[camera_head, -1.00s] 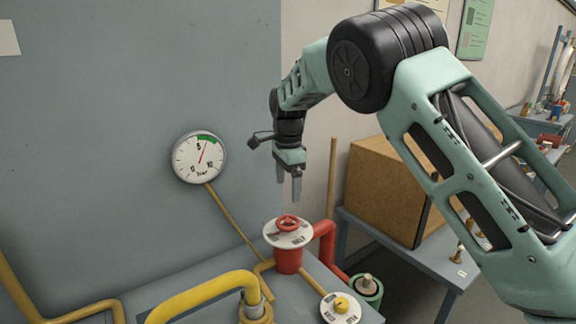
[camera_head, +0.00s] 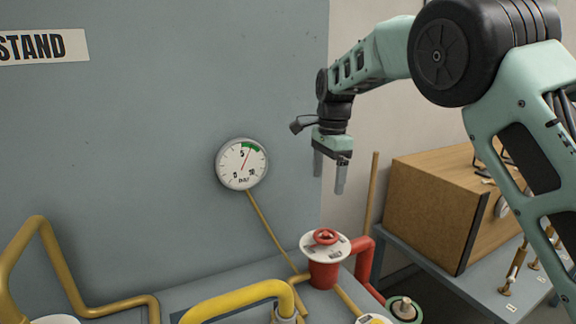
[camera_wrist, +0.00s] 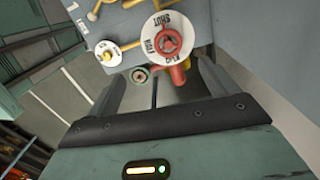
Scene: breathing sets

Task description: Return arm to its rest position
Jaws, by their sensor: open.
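My gripper (camera_head: 329,177) hangs pointing down above and slightly right of the red valve (camera_head: 325,265), with clear air between them. Its two fingers are apart and nothing is between them. In the wrist view my gripper (camera_wrist: 158,85) also shows open and empty, with the red valve handwheel (camera_wrist: 168,40) and its white disc marked SHUT beyond the fingertips. My arm reaches in from the right side of the head view, bent at a large black joint.
A round pressure gauge (camera_head: 241,164) is on the grey panel, its needle at the green band. A yellow pipe (camera_head: 235,297) and a red pipe (camera_head: 362,262) run near the valve. A wooden box (camera_head: 433,205) stands on a table at right.

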